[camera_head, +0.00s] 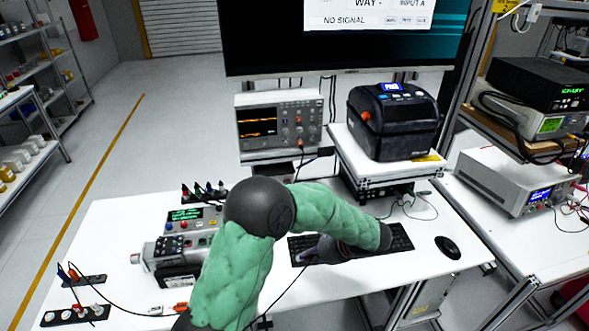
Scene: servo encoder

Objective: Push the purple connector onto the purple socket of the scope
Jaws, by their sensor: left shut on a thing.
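The oscilloscope (280,122), a grey box with an orange-lit screen on its left and knobs on its right, stands at the back of the white table. Its purple socket is too small to make out. A thin dark cable runs from there toward the front edge.
A black label printer (393,120) stands on a raised white stand right of the scope. A rack with several coloured plugs (205,190) and a grey instrument (185,243) are at left. The keyboard (398,238) and mouse (448,247) lie at right. Socket strips (75,315) are front left.

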